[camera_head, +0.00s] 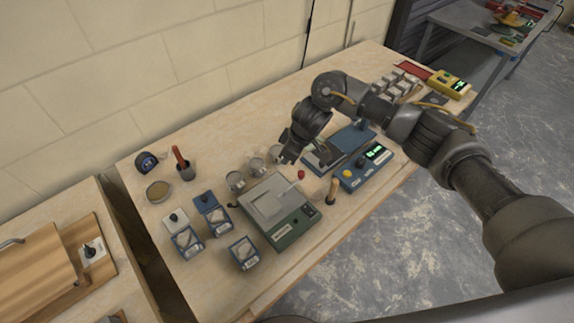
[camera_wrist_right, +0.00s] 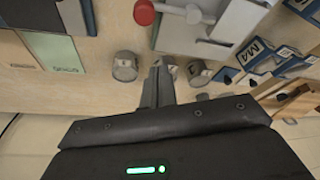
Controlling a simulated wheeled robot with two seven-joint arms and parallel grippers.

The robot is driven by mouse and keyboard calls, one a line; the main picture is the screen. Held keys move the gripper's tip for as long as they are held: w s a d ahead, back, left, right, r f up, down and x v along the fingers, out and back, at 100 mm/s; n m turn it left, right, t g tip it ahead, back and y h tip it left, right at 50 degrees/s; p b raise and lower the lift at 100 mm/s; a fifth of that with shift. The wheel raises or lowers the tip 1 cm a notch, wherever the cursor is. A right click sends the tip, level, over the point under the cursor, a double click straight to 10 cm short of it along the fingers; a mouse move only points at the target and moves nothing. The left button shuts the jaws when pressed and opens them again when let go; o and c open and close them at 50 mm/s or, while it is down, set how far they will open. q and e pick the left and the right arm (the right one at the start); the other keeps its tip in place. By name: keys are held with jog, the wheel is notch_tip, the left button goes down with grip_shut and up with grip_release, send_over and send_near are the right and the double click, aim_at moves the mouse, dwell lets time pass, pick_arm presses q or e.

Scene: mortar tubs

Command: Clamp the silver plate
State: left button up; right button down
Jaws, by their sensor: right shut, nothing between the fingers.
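The silver plate (camera_head: 268,201) lies flat on top of a green machine (camera_head: 292,235) in the middle of the bench; part of it also shows at the top of the right wrist view (camera_wrist_right: 232,22). A red knob (camera_head: 301,174) stands at the machine's back right corner; in the right wrist view the red knob (camera_wrist_right: 145,12) sits on a pale bar beside the plate. My right gripper (camera_head: 287,158) is shut and empty, behind the machine near the metal cups. Its fingertips (camera_wrist_right: 158,66) point between two cups, apart from the knob. My left gripper is not in view.
Several metal cups (camera_head: 236,181) stand behind the machine. Blue-framed moulds (camera_head: 243,253) are to its left. A blue device with a display (camera_head: 365,167) and a wooden-handled tool (camera_head: 332,191) are to its right.

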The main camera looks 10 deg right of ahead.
jog(key=v, duration=0.6)
jog(key=shift+s+d, duration=0.15)
jog(key=shift+d, duration=0.1)
jog(key=shift+a, duration=0.1)
